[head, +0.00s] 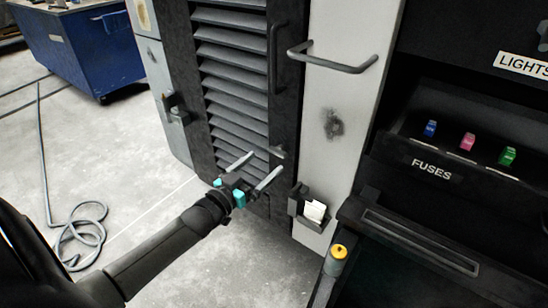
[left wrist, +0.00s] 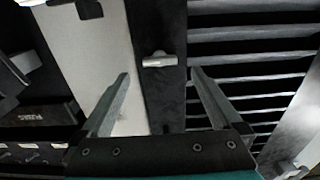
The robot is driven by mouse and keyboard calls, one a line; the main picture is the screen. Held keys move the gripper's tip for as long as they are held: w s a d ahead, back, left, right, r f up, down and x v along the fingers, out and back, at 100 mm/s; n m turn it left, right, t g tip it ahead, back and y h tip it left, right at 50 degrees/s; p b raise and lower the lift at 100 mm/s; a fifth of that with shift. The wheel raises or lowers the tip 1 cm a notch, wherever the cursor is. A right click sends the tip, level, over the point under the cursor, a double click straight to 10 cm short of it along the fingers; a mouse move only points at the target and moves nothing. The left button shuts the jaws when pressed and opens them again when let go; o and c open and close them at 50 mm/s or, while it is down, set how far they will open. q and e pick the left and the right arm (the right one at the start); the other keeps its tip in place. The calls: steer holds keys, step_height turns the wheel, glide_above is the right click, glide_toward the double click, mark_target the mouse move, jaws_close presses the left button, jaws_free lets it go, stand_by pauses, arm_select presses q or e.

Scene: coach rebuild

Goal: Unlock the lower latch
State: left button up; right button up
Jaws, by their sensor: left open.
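The louvred door (head: 232,75) has a dark frame strip along its right side. A small grey latch (head: 278,152) sits low on that strip. It also shows in the left wrist view (left wrist: 158,60), with its short handle lying about crosswise to the strip. My left gripper (head: 265,161) is open and empty in front of the lower part of the door. In the left wrist view its fingertips (left wrist: 160,73) are spread on either side of the latch, and no contact can be seen. My right gripper is not in view.
A bar handle (head: 333,60) juts from the pale panel right of the door. A holder with a white card (head: 315,210) is below it. The fuse panel (head: 430,172) and a yellow-topped knob (head: 339,252) are at right. A cable (head: 85,235) lies on open floor at left.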

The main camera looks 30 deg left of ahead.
mark_target(275, 153)
arm_select(q)
steer(key=w+b, duration=0.1)
steer(key=w, duration=0.2)
steer(key=shift+w+d, duration=0.15)
steer(key=shift+w, duration=0.25)
steer(key=shift+w+d+b, duration=0.1)
steer(key=shift+w+b, duration=0.35)
steer(key=shift+w, duration=0.55)
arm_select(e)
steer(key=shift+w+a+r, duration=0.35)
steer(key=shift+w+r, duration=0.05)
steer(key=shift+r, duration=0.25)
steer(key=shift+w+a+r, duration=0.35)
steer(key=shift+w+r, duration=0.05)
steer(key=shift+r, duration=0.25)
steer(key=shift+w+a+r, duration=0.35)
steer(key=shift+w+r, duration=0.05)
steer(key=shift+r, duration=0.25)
arm_select(q)
steer(key=c, duration=1.4)
